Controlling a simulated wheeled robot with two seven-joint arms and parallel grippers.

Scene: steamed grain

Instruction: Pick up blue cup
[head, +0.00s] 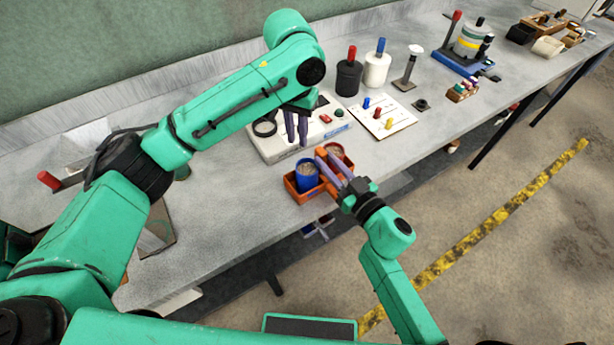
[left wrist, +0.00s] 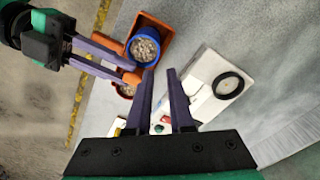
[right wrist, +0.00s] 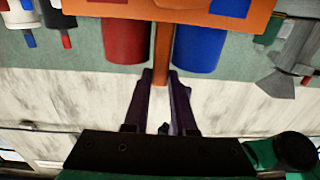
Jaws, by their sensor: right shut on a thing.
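The blue cup (head: 307,180), filled with grain, stands upright in an orange carrier (head: 292,188) at the table's front edge. It shows in the left wrist view (left wrist: 132,46) and, partly, in the right wrist view (right wrist: 197,48). A red cup (right wrist: 123,42) with similar contents sits beside it. My right gripper (head: 326,160) is shut on the carrier's orange handle (right wrist: 162,45), between the two cups. My left gripper (head: 297,128) is open and empty, above the white device behind the carrier; its fingers (left wrist: 160,78) point down and clear of the blue cup.
The white device (head: 270,148) with a dark ring and coloured buttons lies behind the carrier. A white board with coloured pegs (head: 384,116), a black bottle (head: 348,78) and a white bottle (head: 376,70) stand to the right. The table left of the carrier (head: 235,200) is clear.

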